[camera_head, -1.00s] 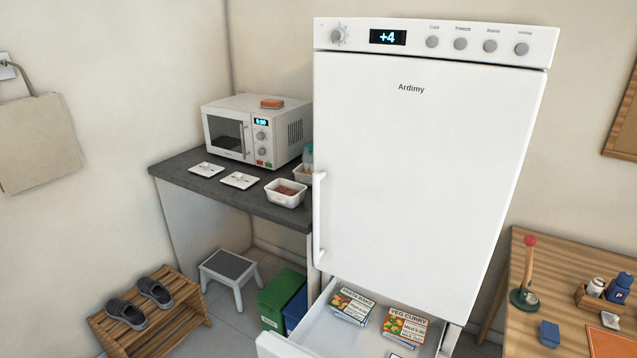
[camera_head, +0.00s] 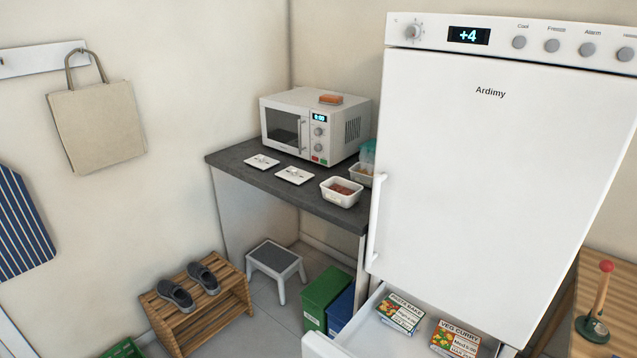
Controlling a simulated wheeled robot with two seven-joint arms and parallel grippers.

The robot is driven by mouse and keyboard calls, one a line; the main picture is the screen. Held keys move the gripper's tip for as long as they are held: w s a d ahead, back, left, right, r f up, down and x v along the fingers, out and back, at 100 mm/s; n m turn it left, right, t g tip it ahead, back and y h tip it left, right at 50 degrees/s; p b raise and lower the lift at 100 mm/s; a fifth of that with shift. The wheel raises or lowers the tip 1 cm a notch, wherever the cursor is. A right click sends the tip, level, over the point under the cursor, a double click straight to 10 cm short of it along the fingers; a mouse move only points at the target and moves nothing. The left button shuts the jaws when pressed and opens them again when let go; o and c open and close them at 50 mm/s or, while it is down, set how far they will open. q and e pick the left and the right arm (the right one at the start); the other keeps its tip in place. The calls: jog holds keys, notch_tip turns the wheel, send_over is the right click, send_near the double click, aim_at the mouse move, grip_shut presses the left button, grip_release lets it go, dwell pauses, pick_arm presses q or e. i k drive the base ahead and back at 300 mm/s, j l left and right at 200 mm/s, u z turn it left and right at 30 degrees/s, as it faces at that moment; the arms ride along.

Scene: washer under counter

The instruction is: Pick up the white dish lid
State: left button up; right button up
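Two flat white lids lie on the dark counter (camera_head: 240,152) in front of the microwave. The left white dish lid (camera_head: 262,161) is nearer the counter's left end. The other white dish lid (camera_head: 295,175) lies to its right; each has a small raised part on top. A white dish (camera_head: 341,192) with reddish-brown food stands uncovered to the right of the lids. A second dish (camera_head: 361,174) behind it is partly hidden by the fridge. Neither of my grippers is in view.
A white microwave (camera_head: 315,128) with an orange item on top stands behind the lids. The fridge (camera_head: 490,170) has its lower drawer (camera_head: 372,335) pulled out, with food boxes inside. A step stool (camera_head: 275,262), green bin (camera_head: 326,298) and shoe rack (camera_head: 200,310) stand on the floor.

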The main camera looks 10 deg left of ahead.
aim_at(293, 175)
jog(key=i+j+z, duration=0.15)
jog(key=z, duration=0.2)
jog(key=i+j+z, duration=0.1)
jog(key=j+z, duration=0.25)
jog(key=i+j+z, duration=0.1)
jog(key=z, duration=0.25)
